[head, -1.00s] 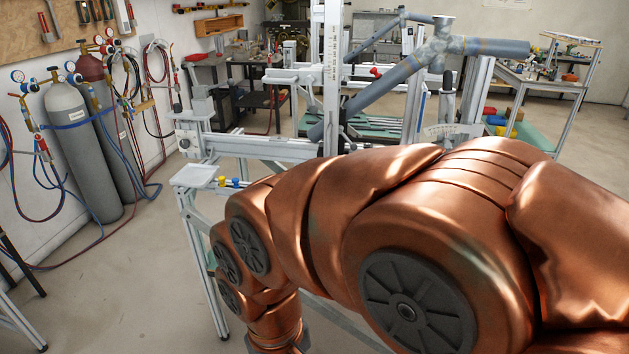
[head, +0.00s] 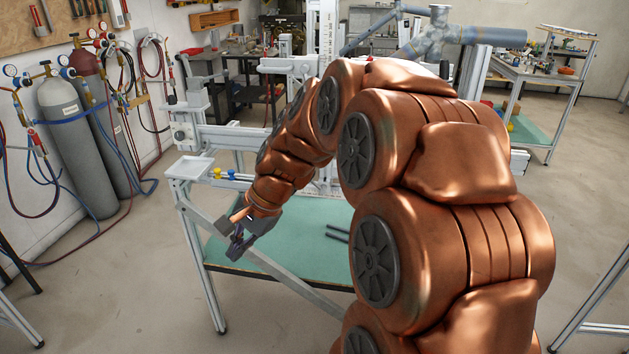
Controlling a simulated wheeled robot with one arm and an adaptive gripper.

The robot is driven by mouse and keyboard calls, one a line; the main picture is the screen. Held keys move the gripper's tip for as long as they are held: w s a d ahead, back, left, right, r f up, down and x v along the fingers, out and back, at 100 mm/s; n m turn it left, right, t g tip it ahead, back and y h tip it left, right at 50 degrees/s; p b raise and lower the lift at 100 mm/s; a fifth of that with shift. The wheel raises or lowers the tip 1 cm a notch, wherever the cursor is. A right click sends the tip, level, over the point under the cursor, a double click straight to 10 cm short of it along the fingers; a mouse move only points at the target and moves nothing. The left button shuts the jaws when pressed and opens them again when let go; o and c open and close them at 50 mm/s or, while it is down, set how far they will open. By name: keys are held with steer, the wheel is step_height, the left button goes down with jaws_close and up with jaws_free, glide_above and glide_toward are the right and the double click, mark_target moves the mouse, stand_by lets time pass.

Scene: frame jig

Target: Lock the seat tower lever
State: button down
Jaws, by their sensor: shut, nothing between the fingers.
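The frame jig stands behind my arm, with an upright tower bearing a scale (head: 328,28) near the middle of the head view. Blue-grey bicycle frame tubes (head: 475,36) are held in the jig at the upper right. My copper arm covers much of the jig, including the lower part of the scaled tower. I cannot make out the seat tower lever. My gripper (head: 236,246) is shut and empty. It points down and to the left, in front of the jig's left end and above the green shelf, apart from the towers.
The green lower shelf (head: 300,232) holds dark rods (head: 338,233). Gas cylinders (head: 76,140) stand at the left wall. Open floor lies at lower left.

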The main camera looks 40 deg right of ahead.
steer(key=w+d+r+m+t, duration=0.1)
steer(key=w+d+m+t, duration=0.2)
steer(key=d, duration=0.5)
steer(key=w+d+m+t, duration=0.1)
steer(key=w+d+m, duration=0.2)
steer(key=d+m, duration=0.35)
steer(key=s+d+m+t+h, duration=0.1)
steer(key=d+m+h, duration=0.1)
steer(key=d, duration=0.9)
steer(key=s+d+m+t+h+b, duration=0.1)
steer(key=d+m, duration=0.4)
steer(key=d, duration=0.6)
steer(key=shift+r+t+h, duration=0.3)
steer(key=shift+t+h, duration=0.2)
steer(key=shift+h, duration=0.2)
steer(key=shift+m, duration=0.25)
steer(key=p, duration=0.1)
glide_toward(313, 182)
steer(key=r+x, duration=0.1)
steer(key=x, duration=0.6)
steer(key=shift+w+a, duration=0.25)
steer(key=shift+w, duration=0.15)
steer(key=shift+g+p, duration=0.3)
steer(key=shift+p, duration=0.5)
